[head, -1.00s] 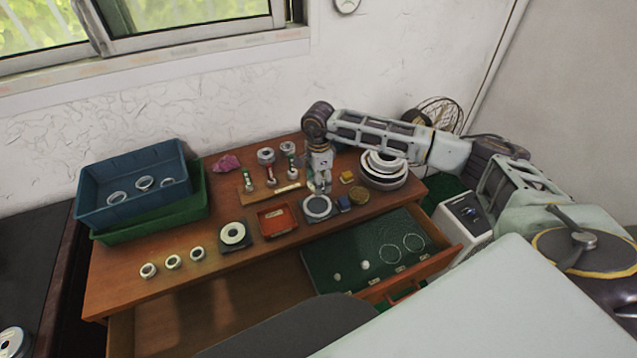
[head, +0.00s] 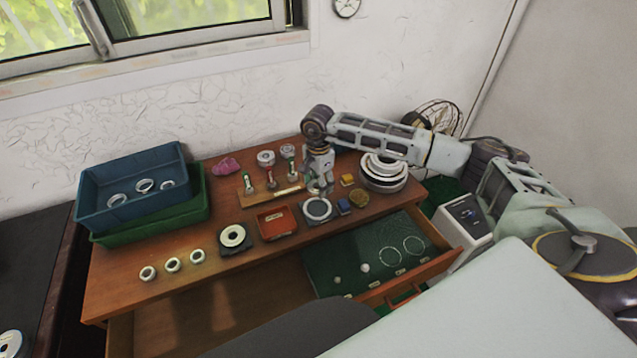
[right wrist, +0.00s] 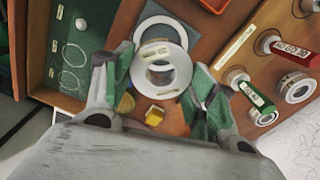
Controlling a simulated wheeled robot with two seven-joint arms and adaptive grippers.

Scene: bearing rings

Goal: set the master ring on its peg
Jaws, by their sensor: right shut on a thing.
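My right gripper (head: 319,187) hangs over the back of the wooden desk, near the right end of the wooden gauge stand (head: 258,198). In the right wrist view its green-padded fingers are shut on the master ring (right wrist: 182,66), a pale metal ring with a small label. The ring is above the desk, partly overlapping a dark-based round item (right wrist: 152,20). The stand (right wrist: 238,48) lies to the right there, with green- and red-handled gauges and pale rings at its far side. I cannot tell which peg is free. My left gripper is not in view.
Stacked pale rings (head: 384,182) stand right of my gripper. A red tray (head: 276,222), a blue block (head: 344,205) and a yellow block (head: 347,180) are close by. Blue (head: 130,208) and green bins are at left. The drawer (head: 340,262) is open in front.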

